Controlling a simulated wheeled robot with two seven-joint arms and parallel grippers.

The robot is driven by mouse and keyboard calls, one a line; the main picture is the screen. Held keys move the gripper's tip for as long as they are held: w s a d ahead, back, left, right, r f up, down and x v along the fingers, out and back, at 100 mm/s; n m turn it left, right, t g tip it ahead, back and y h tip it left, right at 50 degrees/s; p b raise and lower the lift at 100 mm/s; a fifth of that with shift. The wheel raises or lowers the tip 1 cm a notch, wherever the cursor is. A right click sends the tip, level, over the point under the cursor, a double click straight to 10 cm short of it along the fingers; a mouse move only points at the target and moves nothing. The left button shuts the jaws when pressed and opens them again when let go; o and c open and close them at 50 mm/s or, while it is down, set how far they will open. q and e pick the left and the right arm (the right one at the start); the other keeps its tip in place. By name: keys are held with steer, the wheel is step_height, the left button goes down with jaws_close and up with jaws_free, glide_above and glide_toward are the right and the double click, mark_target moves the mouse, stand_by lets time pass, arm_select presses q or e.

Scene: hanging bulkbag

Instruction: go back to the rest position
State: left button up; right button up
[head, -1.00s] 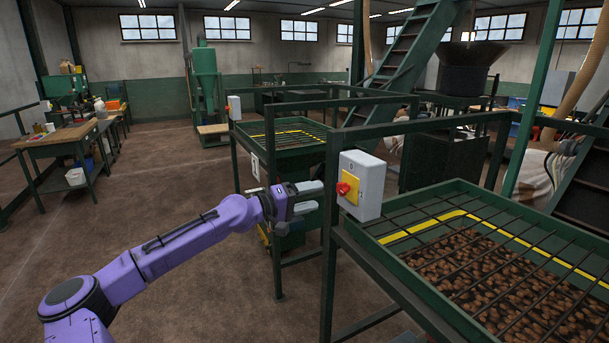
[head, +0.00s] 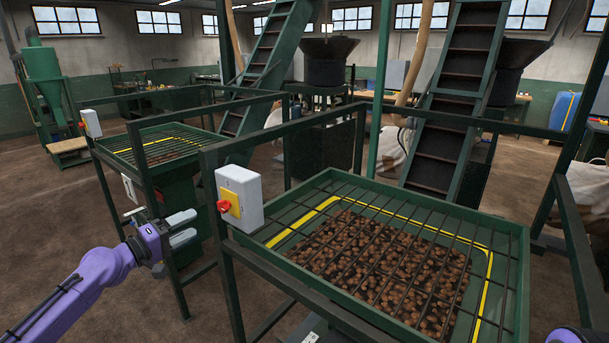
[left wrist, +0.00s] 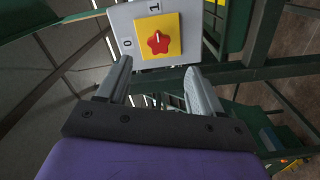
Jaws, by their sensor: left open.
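My left gripper (head: 183,229) is open and empty at the left of the head view, just left of a grey switch box (head: 241,197). The box has a yellow plate and a red rotary knob (head: 223,206). In the left wrist view the open fingers of my left gripper (left wrist: 160,85) point at the box, and the red knob (left wrist: 159,40) shows beyond them, apart from the fingertips. The knob's white mark points up toward the 1; a 0 is at the left. A small purple part of my right arm shows at the bottom right of the head view; its gripper is out of view.
The switch box is on the green frame of a hopper (head: 511,226) with a bar grid over brown nuts. A second gridded hopper (head: 165,144) stands behind at left, with its own switch box (head: 91,123). Brown floor is open at left.

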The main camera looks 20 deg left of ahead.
arm_select(q)
step_height(320, 180, up, 4)
steer(key=w+a+n+t+y, duration=0.1)
steer(key=n+t+y, duration=0.2)
steer(key=n+y, duration=0.15)
steer(key=d+f+n+g+y+b, duration=0.2)
steer(key=d+f+g, duration=0.2)
steer(key=d+f, duration=0.55)
steer(key=s+d+f+m+g+y+b, duration=0.1)
steer(key=s+d+f+g, duration=0.3)
steer(key=f, duration=0.6)
steer(key=s+d+f+g+y+b, duration=0.1)
steer(key=s+d+f, duration=0.1)
steer(key=s+f, duration=0.5)
steer(key=s+f+m+g+y+b, duration=0.1)
steer(key=s+f+m+g+b, duration=0.1)
steer(key=s+f, duration=0.9)
steer(key=s+d+f+m+g+b, duration=0.1)
steer(key=s+f+m+g, duration=0.4)
steer(key=s+f, duration=0.6)
steer(key=s+m+b, duration=0.1)
steer(key=s, duration=0.3)
steer(key=shift+s+d+y, duration=0.2)
steer(key=shift+s+y, duration=0.1)
steer(key=shift+y, duration=0.05)
steer(key=shift+m, duration=0.25)
